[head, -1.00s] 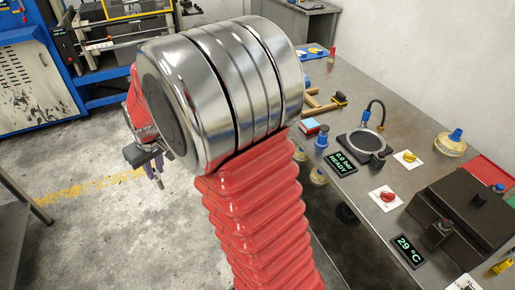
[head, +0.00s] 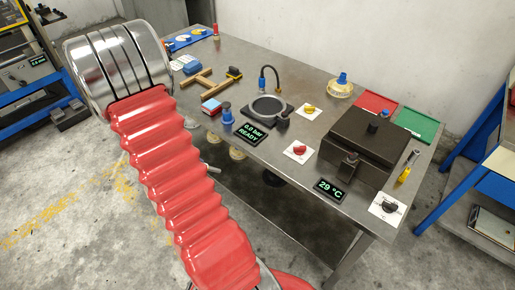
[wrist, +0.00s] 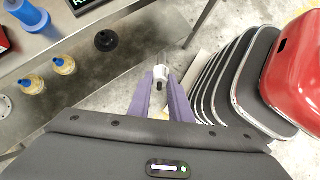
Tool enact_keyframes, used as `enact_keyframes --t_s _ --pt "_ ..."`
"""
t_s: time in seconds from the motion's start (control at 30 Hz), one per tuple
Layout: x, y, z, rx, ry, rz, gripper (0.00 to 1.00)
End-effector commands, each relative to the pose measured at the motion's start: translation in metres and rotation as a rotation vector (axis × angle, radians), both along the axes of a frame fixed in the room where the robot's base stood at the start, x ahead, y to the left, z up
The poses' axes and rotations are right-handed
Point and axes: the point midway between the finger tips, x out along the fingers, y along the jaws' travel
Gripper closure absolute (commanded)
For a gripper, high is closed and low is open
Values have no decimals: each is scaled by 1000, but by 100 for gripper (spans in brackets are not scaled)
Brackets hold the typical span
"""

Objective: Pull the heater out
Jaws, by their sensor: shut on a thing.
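In the wrist view my gripper (wrist: 161,95) has its purple fingers shut on a small white-and-grey piece (wrist: 161,74) with a dark spot. The piece is held over the floor, beside the table edge. In the head view the gripper is hidden behind my red arm sleeve. No part is plainly recognisable as the heater. A dark lidded box (head: 372,138) with a knob on top stands on the table's right part, behind a 29 °C display (head: 330,190); I cannot tell whether it is the heater.
The metal table (head: 300,115) carries a round plate (head: 268,107) with a hose, a READY display (head: 251,132), a red knob (head: 299,150) and a yellow-handled tool (head: 408,167). A blue bench (head: 490,170) stands at right.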

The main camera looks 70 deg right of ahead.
Motion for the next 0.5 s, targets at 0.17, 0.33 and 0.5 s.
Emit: enact_keyframes --t_s 0.17,0.33,0.5 --pt "-53 -37 -1 -74 156 71 100" --pt "-101 -69 2 -148 284 129 100" --pt "-149 -97 7 -219 392 173 100"
